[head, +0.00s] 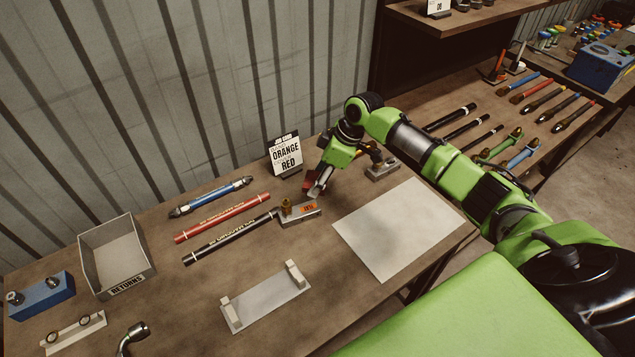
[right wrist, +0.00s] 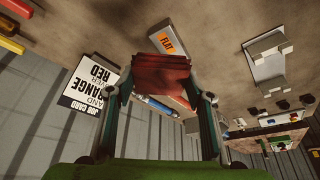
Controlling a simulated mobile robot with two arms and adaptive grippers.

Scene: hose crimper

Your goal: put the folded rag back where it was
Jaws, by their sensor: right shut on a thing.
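The folded rag (right wrist: 162,75) is dark red and sits between the fingers of my right gripper (right wrist: 163,82). In the head view my right gripper (head: 318,184) is above the back middle of the workbench, and a bit of the red rag (head: 308,180) shows at its left side. The gripper is just right of the job card (head: 285,156) and above a small grey block with an orange label (head: 299,213). Whether the rag touches anything below is unclear. My left gripper is not in view.
A pale sheet (head: 375,224) lies right of the gripper. Red and black hoses (head: 222,217) lie to the left, with a returns bin (head: 149,271) beyond. A grey cradle (head: 262,304) stands in front. A small fixture (head: 382,171) is close behind on the right. Bare bench lies around the cradle.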

